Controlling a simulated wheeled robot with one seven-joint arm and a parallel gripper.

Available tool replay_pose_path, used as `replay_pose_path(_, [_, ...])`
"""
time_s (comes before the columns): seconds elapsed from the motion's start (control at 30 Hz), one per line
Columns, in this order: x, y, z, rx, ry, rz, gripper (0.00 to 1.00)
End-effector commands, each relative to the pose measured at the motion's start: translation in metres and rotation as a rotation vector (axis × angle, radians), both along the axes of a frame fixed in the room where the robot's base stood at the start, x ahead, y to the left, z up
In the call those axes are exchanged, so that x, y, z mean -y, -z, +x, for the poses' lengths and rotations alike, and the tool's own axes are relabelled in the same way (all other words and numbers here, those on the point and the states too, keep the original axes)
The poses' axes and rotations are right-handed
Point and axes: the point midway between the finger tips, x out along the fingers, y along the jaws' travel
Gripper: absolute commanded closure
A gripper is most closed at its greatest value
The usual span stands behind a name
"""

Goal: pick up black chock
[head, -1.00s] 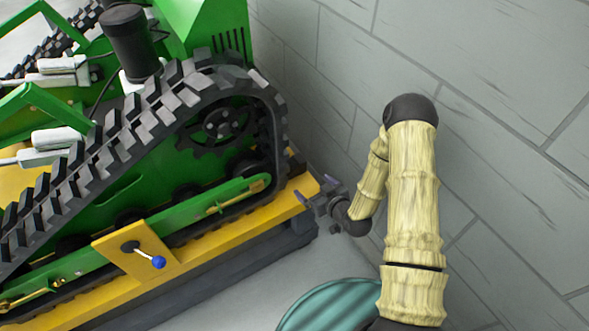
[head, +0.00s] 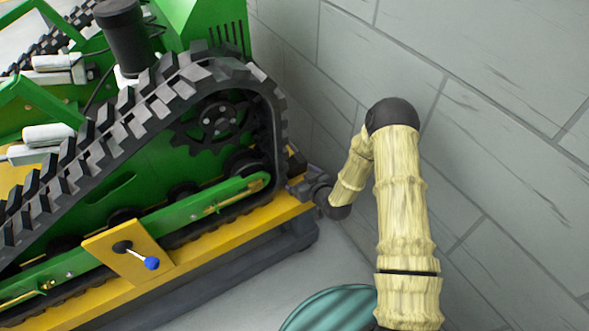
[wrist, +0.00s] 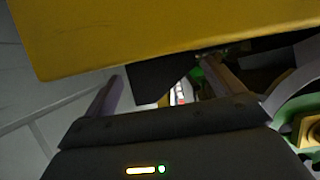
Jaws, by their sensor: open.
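A dark wedge, which looks like the black chock (wrist: 158,82), shows in the wrist view under the yellow edge, between my fingers in the picture. Its depth relative to the fingers is hard to judge. In the head view a small dark piece of it (head: 297,161) shows at the end of the track, on the yellow deck; the track hides most of it. My gripper (head: 298,184) is at the right end of the yellow deck, close to the dark piece. In the wrist view my gripper (wrist: 161,73) has its fingers spread apart, with nothing clearly held.
The green tracked machine (head: 125,190) stands on the yellow deck (head: 245,228), filling the left. A grey block wall (head: 490,130) rises close on the right. A lever with a blue knob (head: 151,263) sticks out in front. A teal round object (head: 335,308) stands at the bottom.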

Motion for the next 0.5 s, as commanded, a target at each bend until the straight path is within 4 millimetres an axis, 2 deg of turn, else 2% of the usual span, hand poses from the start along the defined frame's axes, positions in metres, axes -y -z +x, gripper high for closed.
replay_pose_path(0.17, [-0.008,0.007,0.013,0.001,0.002,0.000,0.07])
replay_pose_path(0.5, [-0.016,0.006,0.011,0.000,-0.011,-0.001,0.07])
